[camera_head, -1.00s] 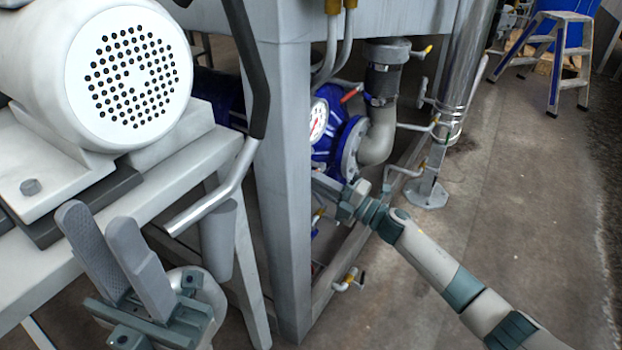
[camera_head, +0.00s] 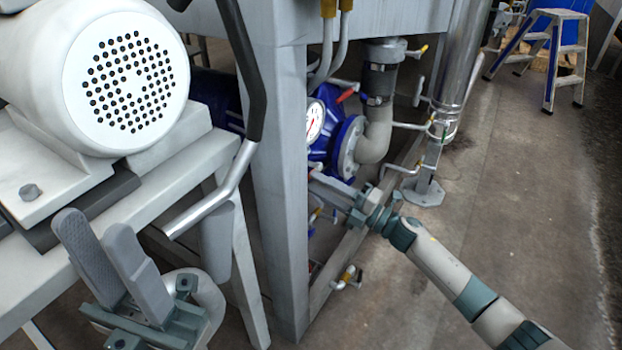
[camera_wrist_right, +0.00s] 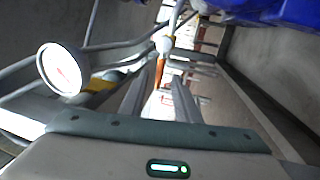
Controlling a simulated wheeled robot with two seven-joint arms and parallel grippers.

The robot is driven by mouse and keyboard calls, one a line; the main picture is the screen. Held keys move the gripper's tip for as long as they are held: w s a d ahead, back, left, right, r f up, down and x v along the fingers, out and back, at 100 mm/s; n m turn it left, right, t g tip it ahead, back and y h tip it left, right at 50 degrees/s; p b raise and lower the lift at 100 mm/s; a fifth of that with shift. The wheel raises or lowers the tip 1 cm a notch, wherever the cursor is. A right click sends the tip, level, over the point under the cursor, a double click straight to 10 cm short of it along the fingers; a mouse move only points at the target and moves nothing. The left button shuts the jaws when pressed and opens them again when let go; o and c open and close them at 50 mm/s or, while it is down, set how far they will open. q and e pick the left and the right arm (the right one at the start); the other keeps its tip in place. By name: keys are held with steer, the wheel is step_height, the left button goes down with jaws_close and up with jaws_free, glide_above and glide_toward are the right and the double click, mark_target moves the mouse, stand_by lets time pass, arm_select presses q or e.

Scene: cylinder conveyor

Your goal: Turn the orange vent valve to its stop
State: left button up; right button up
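In the right wrist view an orange lever (camera_wrist_right: 160,72) with a pale round knob (camera_wrist_right: 163,45) shows just beyond my right gripper (camera_wrist_right: 160,95), in line with the gap between the fingers. The fingers stand apart; I see nothing held between them, and contact with the lever cannot be told. In the head view the right gripper (camera_head: 322,186) reaches in beside the grey frame post, below the blue pump, its tips partly hidden. I cannot make out the orange lever there for certain. My left gripper (camera_head: 95,228) is open and empty at the lower left, near the motor bench.
The grey frame post (camera_head: 285,190) stands close left of the right gripper. A blue pump (camera_head: 335,135) with a gauge (camera_head: 315,121), a red lever (camera_head: 346,94) and pipes is above it. A white motor (camera_head: 125,80) sits on the left bench.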

steer(key=p+v, duration=0.2)
steer(key=v, duration=1.1)
steer(key=shift+s+d, duration=0.15)
steer(key=shift+f, duration=0.1)
